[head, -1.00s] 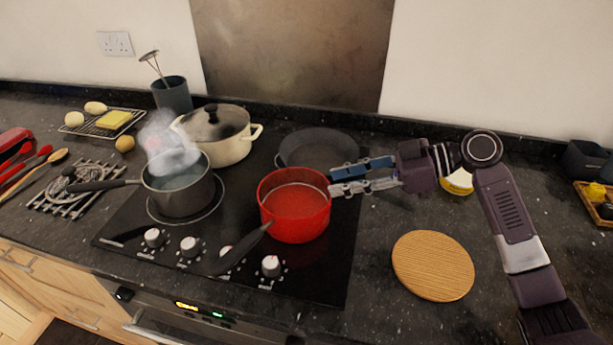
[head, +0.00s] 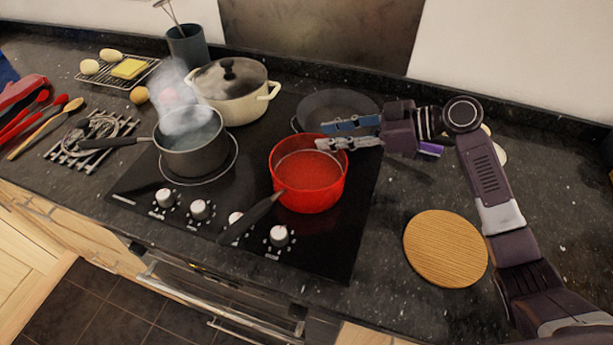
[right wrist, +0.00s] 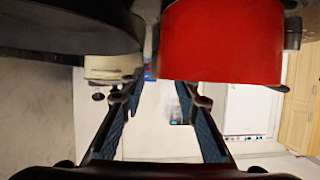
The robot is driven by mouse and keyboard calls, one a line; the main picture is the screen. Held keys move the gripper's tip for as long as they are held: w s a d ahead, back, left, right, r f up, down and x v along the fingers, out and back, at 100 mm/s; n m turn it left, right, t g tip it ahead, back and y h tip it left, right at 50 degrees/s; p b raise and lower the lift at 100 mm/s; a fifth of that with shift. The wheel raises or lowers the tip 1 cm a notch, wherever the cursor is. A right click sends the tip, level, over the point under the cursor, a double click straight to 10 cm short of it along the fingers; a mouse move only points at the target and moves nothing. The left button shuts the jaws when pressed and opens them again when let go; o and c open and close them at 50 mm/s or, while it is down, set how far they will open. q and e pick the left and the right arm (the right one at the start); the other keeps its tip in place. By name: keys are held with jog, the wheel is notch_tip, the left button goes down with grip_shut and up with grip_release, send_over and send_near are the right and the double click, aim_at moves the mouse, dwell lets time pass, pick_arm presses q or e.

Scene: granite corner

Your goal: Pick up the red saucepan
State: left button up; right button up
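The red saucepan (head: 308,188) stands on the front right of the black hob, its dark handle (head: 250,218) pointing to the front left. My right gripper (head: 320,137) reaches in from the right, its fingertips at the saucepan's back rim in the head view; I cannot tell whether they touch it. Its two fingers are apart. In the right wrist view the saucepan (right wrist: 222,42) fills the upper right, beyond my open fingers (right wrist: 160,84), with nothing gripped between them. My left gripper is not in view.
A dark frying pan (head: 335,104) lies behind the saucepan. A steaming grey pot (head: 190,158) and a lidded cream pot (head: 240,108) stand to the left. A round wooden board (head: 446,250) lies on the counter at right. Hob knobs (head: 279,236) line the front.

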aim_at(319, 136)
jog(key=x, duration=0.4)
jog(key=shift+a+p, duration=0.1)
jog(key=shift+p, duration=0.25)
grip_shut()
jog(key=shift+r, duration=0.1)
